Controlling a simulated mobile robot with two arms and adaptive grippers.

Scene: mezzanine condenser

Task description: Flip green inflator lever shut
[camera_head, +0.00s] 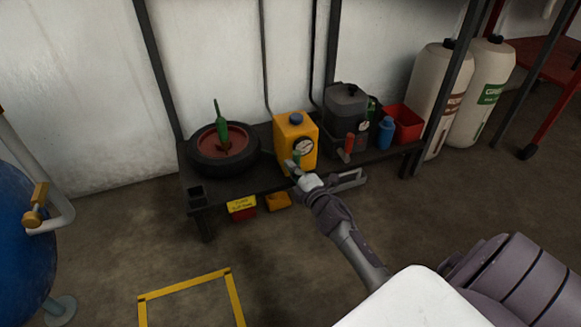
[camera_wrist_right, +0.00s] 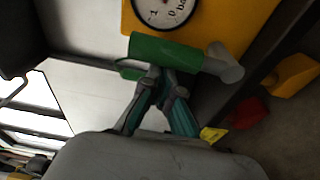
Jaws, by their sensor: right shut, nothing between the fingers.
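My left gripper is not in view.
A tyre (camera_head: 216,165) with an upright green tool (camera_head: 219,120) stands left of the inflator. Right of it are a dark container (camera_head: 346,105), a red-handled lever (camera_head: 348,146), a blue bottle (camera_head: 385,133) and a red bin (camera_head: 408,120). The floor in front is open.

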